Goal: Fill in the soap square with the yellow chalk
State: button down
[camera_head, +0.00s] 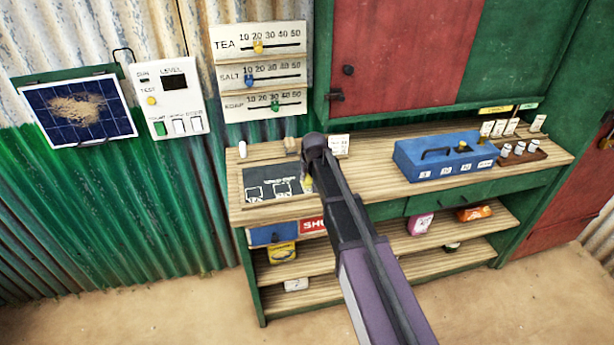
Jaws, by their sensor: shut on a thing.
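A dark chalkboard (256,177) lies on the left part of the wooden counter. It has white writing and a row of drawn squares along its front part. Two squares at the left and middle show clearly. The right end of the row, where the soap square may be, is mostly hidden by my gripper, and the labels are too small to read surely. My gripper (307,180) is over the right side of the board, pointing down. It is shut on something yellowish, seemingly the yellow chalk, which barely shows. I cannot tell whether the tip touches the board.
A white piece (242,149) and a tan block (292,146) lie behind the board. A blue box (443,160) with a handle stands on the counter's right half, beside a tray of small white-topped items (519,148). Slider signs (260,73) hang on the wall. Shelves below hold packets.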

aim_at(298, 181)
jog(key=shift+w+d, duration=0.2)
jog(key=shift+d, duration=0.6)
jog(key=shift+w+d, duration=0.2)
jog(key=shift+d, duration=0.55)
jog(key=shift+a, duration=0.1)
jog(key=shift+s+a, duration=0.2)
jog(key=shift+a, duration=0.55)
jog(key=shift+s+a, duration=0.2)
jog(key=shift+a, duration=0.5)
jog(key=shift+a, duration=0.15)
jog(key=shift+s+a, duration=0.25)
jog(key=shift+a, duration=0.45)
jog(key=shift+s+a, duration=0.25)
jog(key=shift+a, duration=0.45)
jog(key=shift+r, duration=0.1)
